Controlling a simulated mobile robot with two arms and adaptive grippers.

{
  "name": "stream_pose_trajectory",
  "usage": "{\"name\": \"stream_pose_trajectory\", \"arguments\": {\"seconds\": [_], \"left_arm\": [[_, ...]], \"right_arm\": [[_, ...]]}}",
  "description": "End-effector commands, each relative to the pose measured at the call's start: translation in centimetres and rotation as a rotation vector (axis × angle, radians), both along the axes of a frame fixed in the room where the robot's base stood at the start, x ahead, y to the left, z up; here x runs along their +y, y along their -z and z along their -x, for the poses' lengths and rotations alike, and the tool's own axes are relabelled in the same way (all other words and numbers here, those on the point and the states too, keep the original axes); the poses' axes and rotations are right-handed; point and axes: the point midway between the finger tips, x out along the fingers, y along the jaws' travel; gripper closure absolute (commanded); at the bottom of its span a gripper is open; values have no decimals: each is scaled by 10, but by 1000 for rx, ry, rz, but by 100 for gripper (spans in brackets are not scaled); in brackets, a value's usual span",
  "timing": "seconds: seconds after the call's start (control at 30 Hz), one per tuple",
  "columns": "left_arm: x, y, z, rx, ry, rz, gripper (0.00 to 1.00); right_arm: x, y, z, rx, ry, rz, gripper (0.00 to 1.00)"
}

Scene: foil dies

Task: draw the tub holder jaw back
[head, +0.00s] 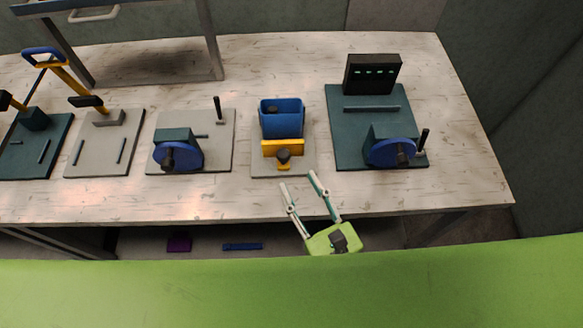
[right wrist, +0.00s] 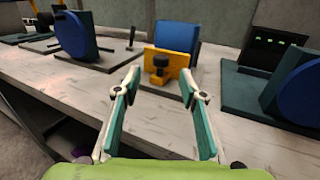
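The tub holder has a blue tub (head: 281,122) on a pale base plate (head: 262,165), with a yellow jaw (head: 297,148) across the tub's near side. A dark knob (head: 283,155) sits on the jaw's front. In the right wrist view the yellow jaw (right wrist: 178,69) and its knob (right wrist: 160,61) stand ahead, with the blue tub (right wrist: 180,35) behind. My right gripper (head: 298,180) is open and empty, in front of the jaw and apart from it. Its spread fingertips (right wrist: 158,75) frame the knob in the right wrist view. My left gripper is not in view.
Left of the holder is a plate with a blue wheel (head: 184,156) and upright handle. Right is a dark green plate (head: 350,140) with another blue wheel (head: 391,152) and a black box (head: 372,73). The table's near strip (head: 150,200) is bare.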

Motion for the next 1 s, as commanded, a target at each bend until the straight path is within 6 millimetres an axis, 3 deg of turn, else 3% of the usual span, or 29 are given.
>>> {"name": "stream_pose_trajectory", "arguments": {"seconds": [0.1, 0.3, 1.0], "left_arm": [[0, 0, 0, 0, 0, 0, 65], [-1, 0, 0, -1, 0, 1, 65], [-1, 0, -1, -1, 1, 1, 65]], "right_arm": [[-9, 1, 23, 2, -3, 2, 62], [-17, 0, 42, 0, -1, 1, 62], [-19, 0, 46, 0, 0, -1, 62]]}}
